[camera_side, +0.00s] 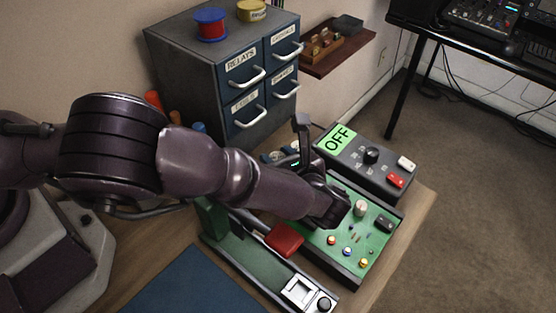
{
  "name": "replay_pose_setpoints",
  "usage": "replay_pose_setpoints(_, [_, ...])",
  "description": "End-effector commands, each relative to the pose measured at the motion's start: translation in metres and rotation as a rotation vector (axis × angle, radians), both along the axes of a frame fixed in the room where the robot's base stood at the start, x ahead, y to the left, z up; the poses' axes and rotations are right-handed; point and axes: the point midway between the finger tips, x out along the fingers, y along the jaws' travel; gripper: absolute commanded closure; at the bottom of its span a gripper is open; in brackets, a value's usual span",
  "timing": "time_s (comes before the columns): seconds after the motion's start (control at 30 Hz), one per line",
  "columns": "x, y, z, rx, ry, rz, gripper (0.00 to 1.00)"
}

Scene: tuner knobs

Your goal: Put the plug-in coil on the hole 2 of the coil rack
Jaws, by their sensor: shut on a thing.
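My gripper (335,208) is low over the left part of a green circuit board (322,243). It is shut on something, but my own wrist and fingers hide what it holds. A pale pinkish cylinder (361,208) stands upright on the board just right of the fingers; I cannot tell whether they touch it or whether it is the plug-in coil. A small wooden holder (325,45) with several small pieces sits on a wall shelf; I cannot tell whether it is the coil rack. No numbered hole can be made out.
A grey control box (368,162) with a green OFF display (339,138) stands behind the board. A drawer cabinet (185,60) is at the back. A red block (285,239) and a long green-and-dark device (245,262) lie in front. A blue mat (190,285) is bare.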

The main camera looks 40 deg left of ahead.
Motion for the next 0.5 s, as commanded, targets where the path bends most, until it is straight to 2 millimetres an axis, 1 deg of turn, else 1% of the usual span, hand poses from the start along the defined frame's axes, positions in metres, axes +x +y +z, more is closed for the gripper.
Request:
replay_pose_setpoints(0.03, [0.0003, 0.0001, -0.0047, 0.000, 0.000, 0.000, 0.88])
replay_pose_setpoints(0.1, [0.0001, 0.0003, -0.0073, 0.000, -0.001, 0.000, 0.88])
replay_pose_setpoints(0.33, [0.0000, 0.0002, -0.0072, -0.001, -0.002, 0.000, 0.88])
replay_pose_setpoints(0.5, [0.0001, 0.0001, -0.0120, -0.001, -0.002, 0.000, 0.88])
